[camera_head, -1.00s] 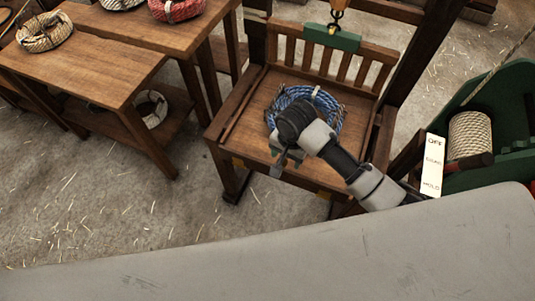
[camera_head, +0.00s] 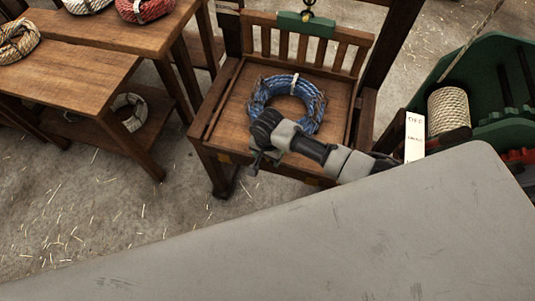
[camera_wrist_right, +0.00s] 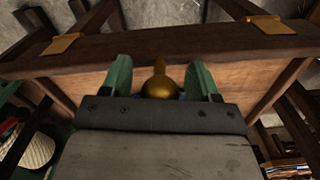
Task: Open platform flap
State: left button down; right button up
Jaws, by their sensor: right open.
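The wooden platform (camera_head: 228,112) has a slatted back rail and a blue rope coil (camera_head: 311,100) on it. A wooden board with brass hinges (camera_head: 226,157) runs along its near edge. In the right wrist view the board (camera_wrist_right: 150,52) crosses the picture, with brass hinges (camera_wrist_right: 60,45) near both ends. My right gripper (camera_head: 256,163) is at that edge, in front of the coil. In the right wrist view its green fingers (camera_wrist_right: 160,80) are apart, with a brass knob (camera_wrist_right: 158,86) between them; I cannot tell whether they touch it. My left gripper is not in view.
Wooden tables (camera_head: 75,62) with rope coils stand to the left. A green winch frame (camera_head: 485,85) with a rope spool (camera_head: 448,110) and a white label card (camera_head: 414,138) stands at the right. Straw-strewn floor (camera_head: 120,200) is clear at the lower left.

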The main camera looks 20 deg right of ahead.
jog(key=shift+f, duration=0.1)
grip_shut()
dwell(0.3)
